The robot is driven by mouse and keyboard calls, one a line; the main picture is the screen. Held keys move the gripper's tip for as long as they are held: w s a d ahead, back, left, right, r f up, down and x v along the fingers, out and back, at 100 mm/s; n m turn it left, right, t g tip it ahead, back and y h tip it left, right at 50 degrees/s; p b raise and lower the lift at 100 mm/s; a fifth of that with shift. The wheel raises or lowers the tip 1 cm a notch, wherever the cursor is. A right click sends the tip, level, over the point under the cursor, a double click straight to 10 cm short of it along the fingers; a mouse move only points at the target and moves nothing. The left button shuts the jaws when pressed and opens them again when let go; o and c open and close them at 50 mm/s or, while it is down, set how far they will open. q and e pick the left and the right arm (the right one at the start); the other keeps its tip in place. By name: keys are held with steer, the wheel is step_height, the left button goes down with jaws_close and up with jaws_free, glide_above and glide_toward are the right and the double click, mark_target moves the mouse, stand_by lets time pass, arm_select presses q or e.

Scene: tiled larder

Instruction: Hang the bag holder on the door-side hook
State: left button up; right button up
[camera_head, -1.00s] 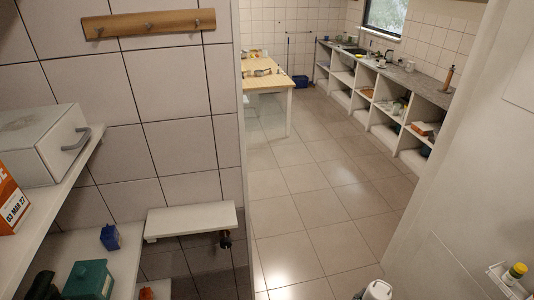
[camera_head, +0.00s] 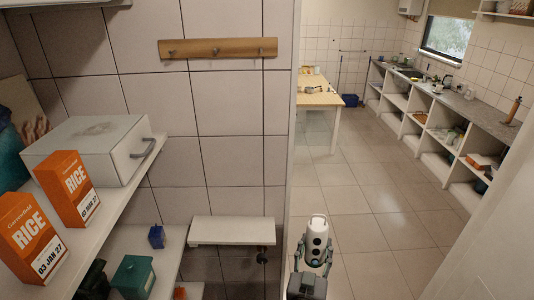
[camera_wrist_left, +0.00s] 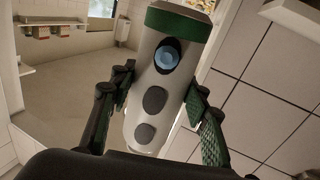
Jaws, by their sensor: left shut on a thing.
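The bag holder (camera_head: 316,237) is a white tube with dark oval holes, upright low in the doorway in the head view. My left gripper (camera_head: 313,262) is shut on it, a finger on each side. In the left wrist view the bag holder (camera_wrist_left: 153,103) shows a green band at its far end and a blue-grey patch inside one hole, between the fingers of my left gripper (camera_wrist_left: 158,100). The wooden rail (camera_head: 240,47) on the tiled wall has three pegs. The door-side hook (camera_head: 262,49) is the right one, with nothing on it. My right gripper is out of view.
A small white wall shelf (camera_head: 232,230) juts out below the rail, left of the bag holder. Shelves at left carry a white bread box (camera_head: 90,150) and rice boxes (camera_head: 67,188). The wall ends at the doorway; the tiled floor (camera_head: 350,200) beyond is open.

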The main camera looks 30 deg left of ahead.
arm_select(q)
steer(key=w+a+r+n+y+p, duration=0.1)
steer(key=a+r+p, duration=0.4)
steer(key=r, duration=0.9)
steer(key=w+a+r+n+y+p, duration=0.1)
steer(key=a+r+n+p, duration=0.15)
steer(key=a+r, duration=0.7)
steer(key=w+a+r+y+p, duration=0.15)
steer(key=r+p, duration=0.35)
steer(key=r, duration=1.2)
steer(key=shift+g, duration=0.3)
steer(key=w+a, duration=0.1)
steer(key=w, duration=0.1)
steer(key=w+a+b, duration=0.1)
steer(key=w+a, duration=0.1)
steer(key=w+a+f, duration=0.1)
steer(key=w+a, duration=0.1)
steer(key=w, duration=0.1)
steer(key=shift+a, duration=0.15)
steer(key=shift+w+a+f, duration=0.25)
steer(key=shift+w+f, duration=0.05)
steer(key=shift+w, duration=0.15)
steer(key=o, duration=1.3)
steer(key=shift+f, duration=0.1)
